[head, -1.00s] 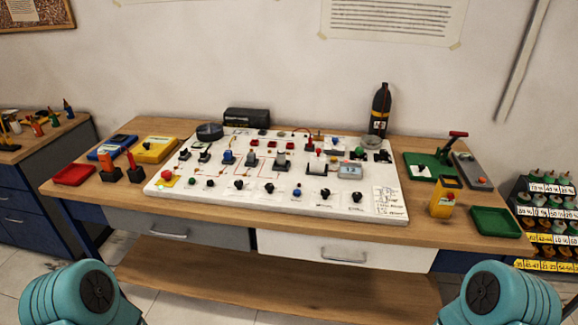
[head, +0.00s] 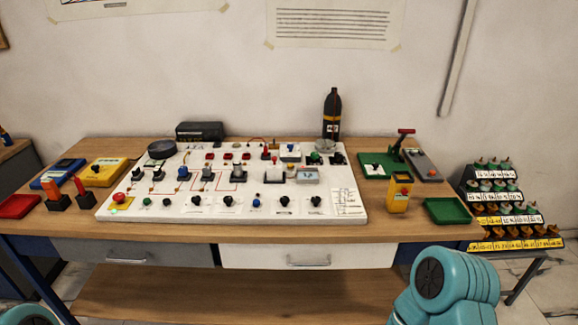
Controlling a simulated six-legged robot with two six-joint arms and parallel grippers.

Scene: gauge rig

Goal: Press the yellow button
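A white panel (head: 300,209) lies on the wooden table with several knobs, switches and small buttons on it. I cannot make out a clearly yellow button cap at this size. At the panel's front left corner a red button (head: 119,198) sits on a yellow base (head: 122,205). A yellow box with a black knob (head: 104,172) stands left of the panel. Neither gripper is in view; only teal parts of my arms show at the bottom edge.
A dark bottle (head: 332,115) stands behind the panel. Red (head: 18,206) and green (head: 446,210) trays lie at the table's left and right. A green base with a red-handled lever (head: 390,165) is at the back right. Drawers are below the tabletop's front edge.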

